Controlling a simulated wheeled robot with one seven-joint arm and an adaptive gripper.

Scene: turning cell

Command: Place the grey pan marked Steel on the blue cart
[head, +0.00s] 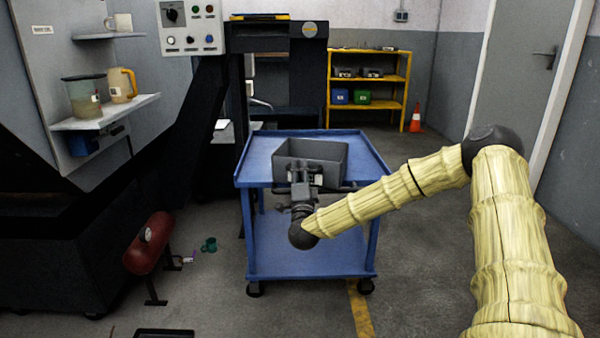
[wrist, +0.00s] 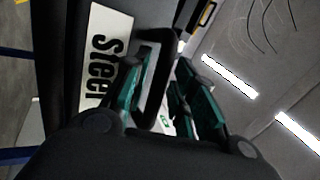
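The grey pan (head: 335,153) is an open box over the top shelf of the blue cart (head: 263,147), level. It appears to rest there, but my gripper hides part of its front. In the wrist view its white label (wrist: 103,50) reads Steel, and a dark loop handle (wrist: 158,75) stands out beside it. My gripper (wrist: 165,95) is at this handle. One green-padded finger is on the label side of the handle bar and the other is on the far side. A gap shows between the bar and the far finger, so the fingers look open.
A yellow shelf (head: 368,82) with bins stands at the back, beside an orange cone (head: 415,118). A red tank (head: 148,243) and a green cup (head: 209,244) are on the floor at left. A dark machine fills the left side. Floor right of the cart is clear.

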